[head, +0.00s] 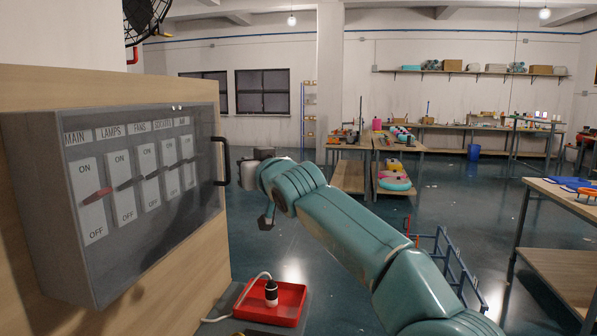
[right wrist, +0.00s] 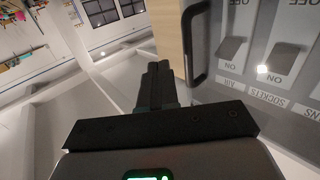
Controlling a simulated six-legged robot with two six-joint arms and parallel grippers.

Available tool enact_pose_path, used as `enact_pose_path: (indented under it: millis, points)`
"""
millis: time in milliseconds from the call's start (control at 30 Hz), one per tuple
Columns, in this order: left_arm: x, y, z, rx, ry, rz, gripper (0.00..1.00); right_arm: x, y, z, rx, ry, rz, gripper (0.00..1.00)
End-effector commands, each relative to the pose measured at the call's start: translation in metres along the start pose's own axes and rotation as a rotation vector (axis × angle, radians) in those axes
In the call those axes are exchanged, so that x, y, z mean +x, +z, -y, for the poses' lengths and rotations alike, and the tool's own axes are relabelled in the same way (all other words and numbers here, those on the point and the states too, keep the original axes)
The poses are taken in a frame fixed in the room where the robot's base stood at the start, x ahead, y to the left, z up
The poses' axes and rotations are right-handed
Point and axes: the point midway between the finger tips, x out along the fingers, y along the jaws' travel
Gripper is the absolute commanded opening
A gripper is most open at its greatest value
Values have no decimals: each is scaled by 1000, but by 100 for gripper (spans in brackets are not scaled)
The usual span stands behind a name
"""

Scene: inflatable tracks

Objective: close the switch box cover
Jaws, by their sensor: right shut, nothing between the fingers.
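The grey switch box (head: 45,200) is mounted on a wooden panel at the left of the head view. Its clear cover (head: 150,235) lies over the labelled switches and looks flat against the box; I cannot tell whether a small gap remains. The black cover handle (head: 225,160) is at the cover's right edge and also shows in the right wrist view (right wrist: 198,45). My right gripper (head: 243,170) is just right of the handle, beside it and not around it. Its fingers (right wrist: 156,80) are shut and empty in the right wrist view. My left gripper is out of view.
A red tray (head: 288,305) with a plug and cable sits below the box. The wooden panel (head: 205,290) stands behind the box. A blue metal rack (head: 445,250) is on the floor at lower right. Workbenches (head: 560,195) are further right; the middle floor is open.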

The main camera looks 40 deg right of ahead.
Motion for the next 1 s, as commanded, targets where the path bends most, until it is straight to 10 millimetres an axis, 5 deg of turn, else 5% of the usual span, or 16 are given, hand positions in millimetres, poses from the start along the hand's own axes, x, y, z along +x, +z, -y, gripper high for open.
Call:
enact_pose_path:
  millis: [500, 1000]
  points:
    - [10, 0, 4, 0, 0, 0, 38, -64, 0, -47, 2, 1, 1, 0]
    - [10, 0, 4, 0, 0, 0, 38, -80, 0, -59, 0, -1, 0, 0]
